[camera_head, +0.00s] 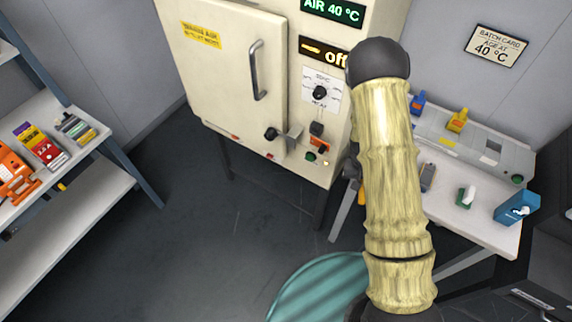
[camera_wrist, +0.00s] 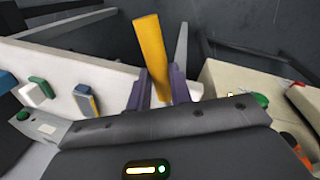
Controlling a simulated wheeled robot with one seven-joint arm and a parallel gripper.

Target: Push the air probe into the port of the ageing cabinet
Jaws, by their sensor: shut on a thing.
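My gripper (camera_wrist: 160,92) is shut on a yellow-orange bar, which I take to be the air probe (camera_wrist: 150,45). The bar sticks out beyond the fingers, slightly tilted, with its far end over the dark floor. In the head view the probe (camera_head: 361,194) shows as a small orange piece beside my arm, which hides most of the gripper. The cream ageing cabinet (camera_head: 228,85) stands left of my arm; its lower corner (camera_wrist: 238,78) is at right in the wrist view. The probe appears apart from it. I cannot clearly make out the port.
A white bench (camera_head: 480,222) with coloured holders and a blue box (camera_head: 516,207) is at right. The cabinet's door handle (camera_head: 258,70), knob (camera_head: 319,92) and green button (camera_head: 310,156) face the room. A shelf (camera_head: 60,225) stands left. Open floor lies between.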

